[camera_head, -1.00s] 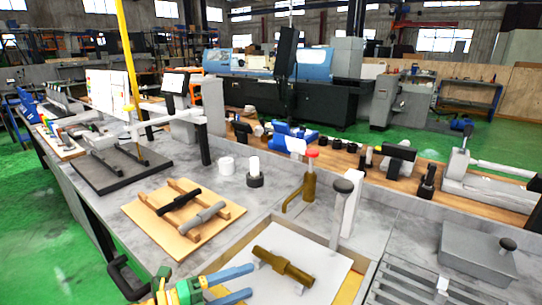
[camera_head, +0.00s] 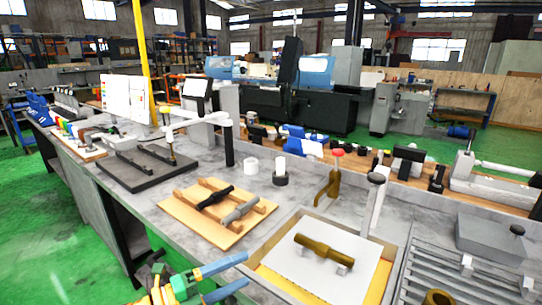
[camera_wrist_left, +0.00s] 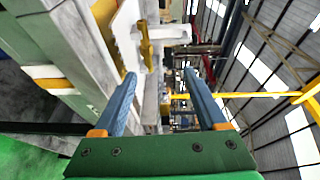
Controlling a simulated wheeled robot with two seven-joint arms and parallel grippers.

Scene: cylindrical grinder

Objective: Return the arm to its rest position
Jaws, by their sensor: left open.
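My left gripper (camera_head: 238,274) shows at the bottom of the head view, left of the white tray area. Its two blue fingers are apart with nothing between them. In the left wrist view the same gripper (camera_wrist_left: 158,85) has its blue fingers wide apart and empty. A brass-coloured shaft (camera_head: 324,248) lies on supports on a white sheet (camera_head: 290,262) in a shallow wooden tray. It also shows in the left wrist view (camera_wrist_left: 145,42), beyond the fingers. My right gripper is not in view.
A wooden board (camera_head: 180,217) with a dark and a grey shaft lies on the bench left of the tray. A brass tap-like fixture (camera_head: 329,187) and a white post (camera_head: 371,208) stand behind the tray. A slotted grey plate (camera_head: 430,270) is at right. Green floor is open at left.

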